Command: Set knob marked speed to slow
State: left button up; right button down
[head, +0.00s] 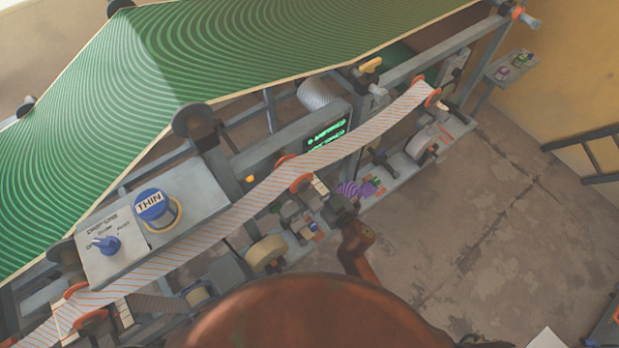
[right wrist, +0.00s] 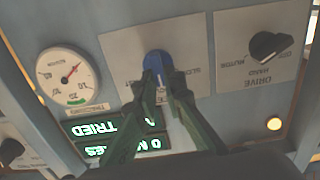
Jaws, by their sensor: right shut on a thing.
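In the right wrist view, a blue knob (right wrist: 158,62) sits on a grey plate (right wrist: 122,68) on a pale blue panel. My right gripper (right wrist: 162,80) is shut on this knob, with a dark green finger on each side of it. Lettering that looks like SLOW (right wrist: 190,72) shows upside down to the right of the knob. The fingers cover the rest of the plate's lettering, so I cannot read the knob's name or be sure where it points. My left gripper is in neither view.
Beside the knob are a black knob (right wrist: 269,46) marked DRIVE, a round gauge (right wrist: 68,78), green-lit displays (right wrist: 112,127) and an orange lamp (right wrist: 274,124). In the head view, a striped paper web (head: 235,212) crosses the machine, with a blue knob (head: 108,245) and blue THIN button (head: 150,204) at left.

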jog(key=n, duration=1.1)
jog(key=shift+s+a+f+b, duration=0.25)
jog(key=shift+a+f+b, duration=0.05)
jog(key=shift+f+b, duration=0.05)
dwell(0.4)
jog(key=c, duration=2)
grip_release()
jog(key=v, duration=1.2)
